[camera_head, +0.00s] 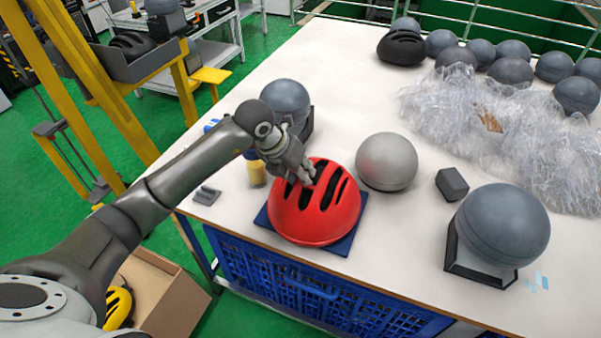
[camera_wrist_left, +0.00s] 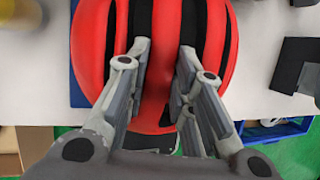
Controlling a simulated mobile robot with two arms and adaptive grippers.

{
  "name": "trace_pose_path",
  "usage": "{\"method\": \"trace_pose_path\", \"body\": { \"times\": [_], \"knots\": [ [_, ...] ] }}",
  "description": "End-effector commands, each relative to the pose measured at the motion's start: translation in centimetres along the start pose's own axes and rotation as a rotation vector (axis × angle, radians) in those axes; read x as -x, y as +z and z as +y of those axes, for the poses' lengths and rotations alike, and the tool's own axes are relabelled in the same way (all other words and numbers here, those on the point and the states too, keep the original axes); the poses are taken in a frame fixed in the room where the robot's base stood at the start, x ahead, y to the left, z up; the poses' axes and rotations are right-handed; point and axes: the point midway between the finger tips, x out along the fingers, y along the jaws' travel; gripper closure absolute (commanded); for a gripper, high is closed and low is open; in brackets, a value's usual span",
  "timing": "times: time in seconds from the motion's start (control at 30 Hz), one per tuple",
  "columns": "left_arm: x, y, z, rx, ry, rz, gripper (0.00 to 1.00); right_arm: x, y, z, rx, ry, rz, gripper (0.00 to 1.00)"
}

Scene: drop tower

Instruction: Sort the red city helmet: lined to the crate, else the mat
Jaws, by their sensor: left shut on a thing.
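The red city helmet (camera_head: 305,222) sits dome up on a dark blue mat (camera_head: 346,243) at the table's near edge. My left gripper (camera_head: 304,176) reaches in from the upper left and is shut on a rib between the helmet's top vent slots. The left wrist view shows the fingers (camera_wrist_left: 164,52) on either side of this red rib (camera_wrist_left: 156,90). The helmet's inside faces down, so any lining is hidden. A blue crate (camera_head: 262,277) stands below the table edge; its contents are not clear. My right gripper is out of view.
A light grey ball (camera_head: 386,161) and a dark headform on a stand (camera_head: 502,225) are to the right. Another headform (camera_head: 287,101) and a yellow-topped jar (camera_head: 256,170) are behind. A cardboard box (camera_head: 172,296) with a yellow helmet is lower left. Clear wrap (camera_head: 500,120) lies farther back.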

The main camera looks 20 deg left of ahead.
Motion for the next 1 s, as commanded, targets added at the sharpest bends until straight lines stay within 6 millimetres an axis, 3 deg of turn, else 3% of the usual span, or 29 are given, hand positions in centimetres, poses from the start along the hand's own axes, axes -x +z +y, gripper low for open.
{"method": "trace_pose_path", "body": {
  "times": [0.07, 0.1, 0.3, 0.5, 0.6, 1.0],
  "knots": [
    [0.08, 0.08, -0.03, 0.0, -0.001, -0.002, 1.0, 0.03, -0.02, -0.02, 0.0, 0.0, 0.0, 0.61],
    [0.08, 0.08, -0.03, 0.0, -0.001, -0.002, 0.76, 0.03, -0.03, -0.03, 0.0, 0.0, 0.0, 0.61],
    [0.06, 0.06, -0.03, 0.0, -0.001, -0.001, 0.52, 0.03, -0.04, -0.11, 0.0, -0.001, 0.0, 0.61],
    [0.04, 0.03, -0.01, 0.0, 0.0, 0.0, 0.52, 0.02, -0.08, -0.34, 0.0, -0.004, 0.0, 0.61],
    [-0.03, -0.06, 0.03, 0.0, 0.001, 0.002, 0.67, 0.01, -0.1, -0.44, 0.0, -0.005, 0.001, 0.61],
    [0.22, 0.09, -0.05, 0.0, 0.0, 0.0, 0.67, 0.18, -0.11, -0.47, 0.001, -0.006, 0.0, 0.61]
  ]
}}
